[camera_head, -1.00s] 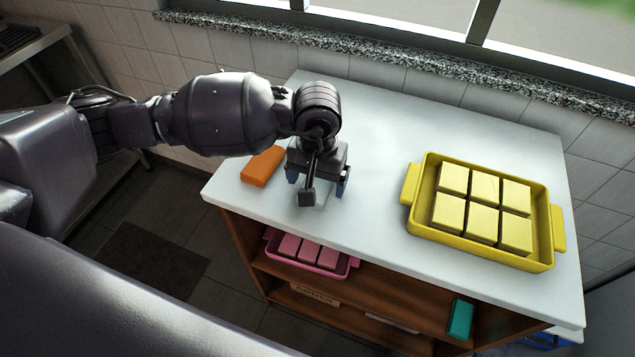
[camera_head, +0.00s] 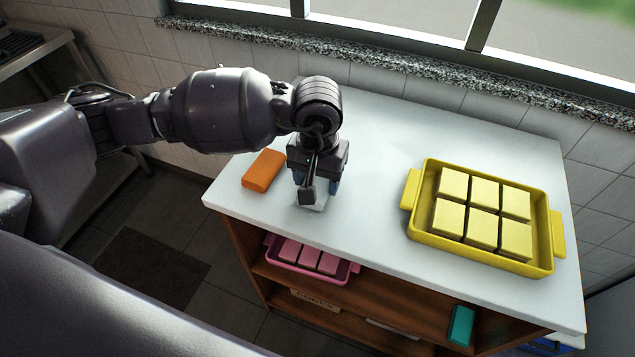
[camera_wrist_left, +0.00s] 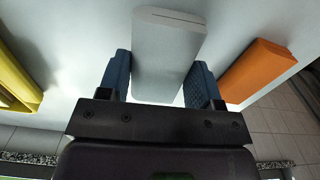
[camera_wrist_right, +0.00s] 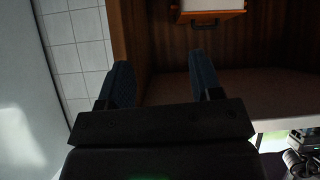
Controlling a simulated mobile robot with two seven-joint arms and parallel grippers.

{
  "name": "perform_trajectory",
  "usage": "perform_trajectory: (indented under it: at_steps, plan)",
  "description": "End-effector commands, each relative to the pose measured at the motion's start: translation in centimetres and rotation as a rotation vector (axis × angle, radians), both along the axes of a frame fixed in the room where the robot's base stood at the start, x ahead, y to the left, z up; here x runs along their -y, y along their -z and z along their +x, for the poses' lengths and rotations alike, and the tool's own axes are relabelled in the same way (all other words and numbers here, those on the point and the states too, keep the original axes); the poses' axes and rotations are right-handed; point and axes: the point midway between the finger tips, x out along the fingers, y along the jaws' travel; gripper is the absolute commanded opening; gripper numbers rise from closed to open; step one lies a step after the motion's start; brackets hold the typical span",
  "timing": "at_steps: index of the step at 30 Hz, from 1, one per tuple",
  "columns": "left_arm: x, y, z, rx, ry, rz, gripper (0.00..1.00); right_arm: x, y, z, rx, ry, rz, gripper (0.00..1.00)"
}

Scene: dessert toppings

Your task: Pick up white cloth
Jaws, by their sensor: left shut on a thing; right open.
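The white cloth (camera_wrist_left: 165,55) is a folded, block-like piece. In the left wrist view it sits between the two blue fingers of my left gripper (camera_wrist_left: 160,82), which is shut on it. In the head view my left gripper (camera_head: 314,185) points down at the white counter, and only a small part of the cloth (camera_head: 318,203) shows below it. I cannot tell whether the cloth still touches the counter. My right gripper (camera_wrist_right: 163,85) shows in the right wrist view, open and empty, in front of the wooden shelf unit.
An orange cloth (camera_head: 263,170) lies just left of my left gripper. A yellow tray (camera_head: 411,196) with several pale yellow blocks stands at the right. Below the white counter (camera_head: 375,150), shelves hold a pink tray (camera_head: 355,266) and a teal block (camera_head: 461,325). The counter's middle is clear.

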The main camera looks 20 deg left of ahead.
Motion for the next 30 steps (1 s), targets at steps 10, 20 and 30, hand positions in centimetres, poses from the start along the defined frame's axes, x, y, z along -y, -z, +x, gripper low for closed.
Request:
perform_trajectory:
  at_steps: [10, 20, 30]
  plan:
    - [0.0, -9.0, 0.1, 0.01, 0.002, -0.001, 0.36, 0.0, -0.8, 0.2, 0.013, 0.004, 0.002, 0.59]
    - [0.0, -15.7, 0.1, 0.006, 0.001, 0.0, 0.36, 0.5, -0.3, -0.8, -0.01, 0.002, -0.008, 0.59]
    - [0.0, -18.1, 0.0, 0.002, 0.0, 0.0, 0.36, 0.5, -0.7, -0.5, -0.001, -0.002, -0.01, 0.59]
